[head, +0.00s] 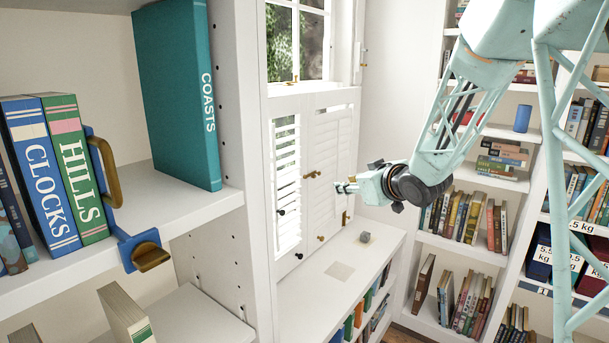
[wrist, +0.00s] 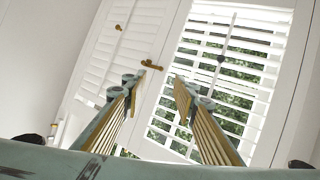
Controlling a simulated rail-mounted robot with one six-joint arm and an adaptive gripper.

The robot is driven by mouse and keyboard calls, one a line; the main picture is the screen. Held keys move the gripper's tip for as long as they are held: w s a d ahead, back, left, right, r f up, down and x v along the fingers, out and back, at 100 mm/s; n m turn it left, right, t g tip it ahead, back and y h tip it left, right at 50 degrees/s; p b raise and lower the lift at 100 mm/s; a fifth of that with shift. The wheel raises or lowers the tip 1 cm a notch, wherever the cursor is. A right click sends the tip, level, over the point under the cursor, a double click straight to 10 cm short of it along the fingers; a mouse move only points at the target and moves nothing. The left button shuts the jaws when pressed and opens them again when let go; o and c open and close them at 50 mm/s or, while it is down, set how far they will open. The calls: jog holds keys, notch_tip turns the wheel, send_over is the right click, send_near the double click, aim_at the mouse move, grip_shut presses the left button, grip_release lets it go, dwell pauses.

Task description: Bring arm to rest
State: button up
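My gripper (head: 345,187) is in front of the white window shutters (head: 330,150), above the low white shelf top, at the end of my pale green arm. In the wrist view its two fingers (wrist: 158,84) are apart with nothing between them, so it is open and empty. Beyond the fingertips the wrist view shows the shutters and a brass latch (wrist: 152,64). I cannot tell whether the fingertips touch the shutters.
A small grey block (head: 364,237) and a flat pale square (head: 341,271) lie on the shelf top. At left, a blue clamp with a brass handle (head: 152,257) is on the shelf edge beside the CLOCKS and HILLS books (head: 78,165). A teal COASTS book (head: 175,95) stands nearby. Bookshelves (head: 480,245) line the right.

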jog(key=s+d+r+m+g+h, duration=0.1)
jog(key=s+d+r+m+h, duration=0.2)
jog(key=s, duration=0.6)
jog(key=s+d+r+g+h, duration=0.1)
jog(key=s+d+r, duration=0.25)
jog(key=s, duration=0.55)
jog(key=s+d+r+m+g+h, duration=0.1)
jog(key=s+d+r+m+h, duration=0.1)
jog(key=s+d, duration=0.5)
jog(key=s+a+f+g, duration=0.1)
jog(key=s+a+g, duration=0.1)
jog(key=s, duration=1.1)
jog(key=s+a+f+m+g, duration=0.1)
jog(key=s+a, duration=0.1)
jog(key=s, duration=1.1)
jog(key=s+a+f+m+g, duration=0.1)
jog(key=s+a+f+g, duration=0.1)
jog(key=s, duration=1.1)
jog(key=shift+g+y, duration=0.3)
